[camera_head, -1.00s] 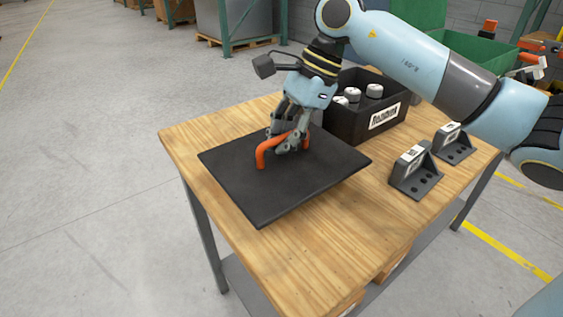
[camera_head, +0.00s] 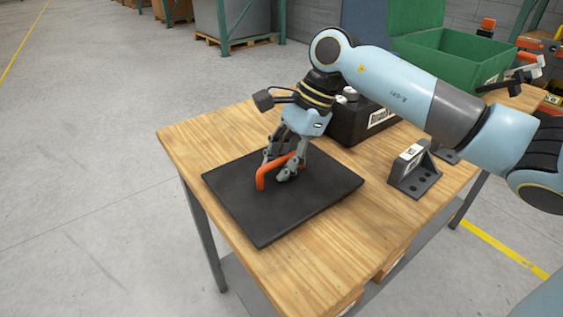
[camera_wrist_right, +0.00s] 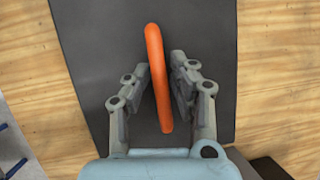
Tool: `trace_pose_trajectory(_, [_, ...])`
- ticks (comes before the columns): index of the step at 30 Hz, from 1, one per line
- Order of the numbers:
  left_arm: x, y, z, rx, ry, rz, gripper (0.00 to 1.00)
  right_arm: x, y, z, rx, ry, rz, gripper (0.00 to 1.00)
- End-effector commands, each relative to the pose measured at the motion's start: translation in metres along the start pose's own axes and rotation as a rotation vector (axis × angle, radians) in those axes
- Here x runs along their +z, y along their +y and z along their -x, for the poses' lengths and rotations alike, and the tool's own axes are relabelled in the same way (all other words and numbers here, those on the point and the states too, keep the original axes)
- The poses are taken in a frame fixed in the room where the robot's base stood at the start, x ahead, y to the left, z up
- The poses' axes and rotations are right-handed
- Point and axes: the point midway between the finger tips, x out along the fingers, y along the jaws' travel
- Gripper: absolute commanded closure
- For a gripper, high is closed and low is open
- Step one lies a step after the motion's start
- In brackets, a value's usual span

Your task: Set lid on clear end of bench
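The lid is a flat black plate (camera_head: 235,205) with an orange bar handle (camera_head: 261,178). It lies level on, or just above, the near left end of the wooden bench (camera_head: 200,135); the contact underneath is hidden. My right gripper (camera_head: 280,172) comes down over the lid with its fingers closed on either side of the handle. In the right wrist view, the handle (camera_wrist_right: 154,45) runs between the two fingertips (camera_wrist_right: 161,82), close to both pads, and the plate (camera_wrist_right: 95,40) fills the middle. My left gripper is not in view.
A black bin (camera_head: 350,125) with cans stands behind the lid, partly hidden by my right arm. A dark bracket (camera_head: 415,173) stands to the right, with another partly covered behind it. Bare wood lies between lid and bracket. A green crate (camera_head: 450,60) is beyond.

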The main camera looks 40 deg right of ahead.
Motion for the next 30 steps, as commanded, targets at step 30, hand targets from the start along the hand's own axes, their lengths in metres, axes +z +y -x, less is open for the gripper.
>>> trace_pose_trajectory(30, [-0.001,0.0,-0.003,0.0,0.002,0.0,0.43,0.0,0.0,0.116,0.0,0.004,0.002,0.71])
